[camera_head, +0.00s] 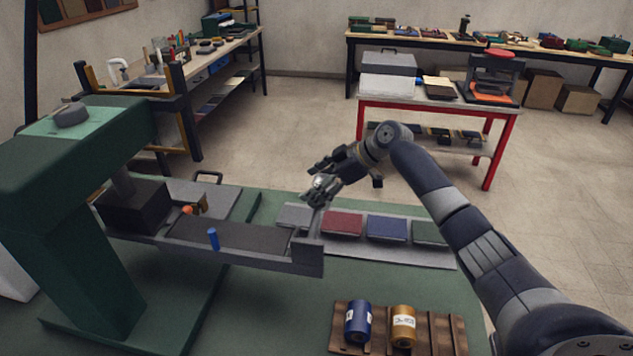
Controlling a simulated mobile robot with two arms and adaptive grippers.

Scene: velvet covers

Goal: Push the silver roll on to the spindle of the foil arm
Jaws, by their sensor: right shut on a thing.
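My right gripper (322,184) is shut on the silver roll (320,185), a small shiny piece between its fingers. The fingers hide most of the roll. Gripper and roll are above the near right end of the grey bed of the green press (75,165). A short grey upright (313,222) stands at that end, just below the roll; it seems to belong to the foil arm. I cannot make out the spindle, or tell whether the roll touches it. My left gripper is not in view.
A brown rack (443,334) holds a blue roll (358,322) and a gold roll (403,326). A grey tray (440,257) with several coloured covers lies behind the bed. A blue peg (213,239) stands by the bed. A red-framed cart (440,106) stands behind on open floor.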

